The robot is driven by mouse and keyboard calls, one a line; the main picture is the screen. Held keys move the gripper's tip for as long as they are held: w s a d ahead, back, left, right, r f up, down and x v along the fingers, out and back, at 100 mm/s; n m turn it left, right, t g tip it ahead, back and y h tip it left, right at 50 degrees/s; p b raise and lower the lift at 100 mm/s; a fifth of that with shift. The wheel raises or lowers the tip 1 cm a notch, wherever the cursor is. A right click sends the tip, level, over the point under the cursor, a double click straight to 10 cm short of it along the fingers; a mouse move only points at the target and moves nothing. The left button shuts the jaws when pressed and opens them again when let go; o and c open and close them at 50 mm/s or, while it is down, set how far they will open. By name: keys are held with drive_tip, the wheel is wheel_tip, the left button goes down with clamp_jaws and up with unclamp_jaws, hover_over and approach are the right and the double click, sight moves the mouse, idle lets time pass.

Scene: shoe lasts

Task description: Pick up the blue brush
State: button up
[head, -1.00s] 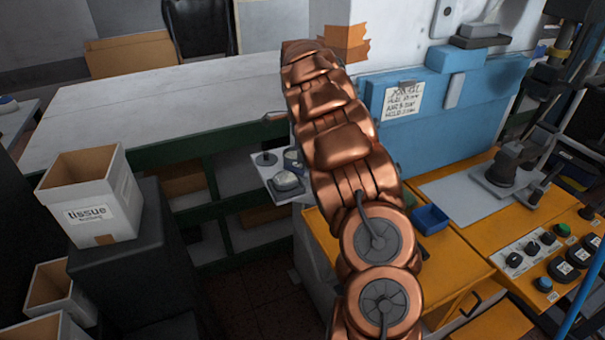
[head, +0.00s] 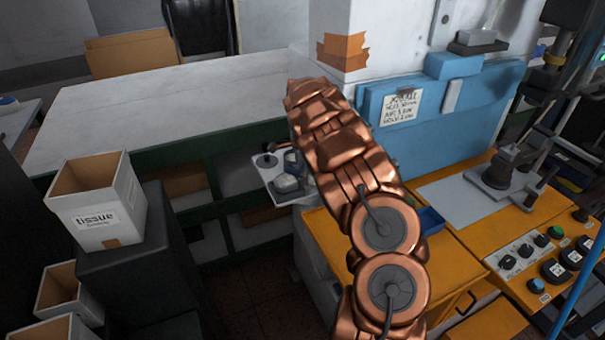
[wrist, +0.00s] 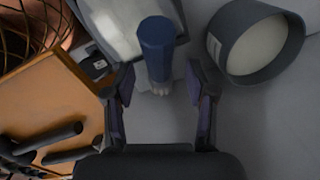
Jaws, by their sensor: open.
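The blue brush (wrist: 156,45) shows in the wrist view, with a blue faceted handle and pale bristles at its lower end in the picture. My gripper (wrist: 160,80) is open, with one dark finger on each side of the brush's lower part. A gap shows between the brush and each finger, and nothing is gripped. In the head view my copper arm hides the gripper, and I cannot make out the brush there.
A grey round container (wrist: 258,45) stands close right of the brush. A small pale shelf (head: 283,196) holds several items beside the orange machine bench (head: 340,250). A tissue box (head: 97,200) stands at left. The long white table (head: 150,110) is mostly clear.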

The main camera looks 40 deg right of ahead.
clamp_jaws()
idle(0.5)
drive_tip(key=shift+r+b, duration=1)
drive_tip(key=shift+r, duration=0.55)
drive_tip(key=shift+s+r, duration=0.15)
drive_tip(key=shift+r, duration=0.05)
drive_tip(key=s+a+b, duration=0.2)
drive_tip(key=s+a, duration=0.1)
drive_tip(key=s, duration=0.4)
drive_tip(key=s+a+r+b, duration=0.1)
drive_tip(key=s+a+b, duration=0.1)
drive_tip(key=s, duration=0.5)
drive_tip(key=shift+s+a+r+b, duration=0.2)
drive_tip(key=shift+s+a+b, duration=0.1)
drive_tip(key=shift+a+b, duration=0.15)
drive_tip(key=shift+a, duration=0.1)
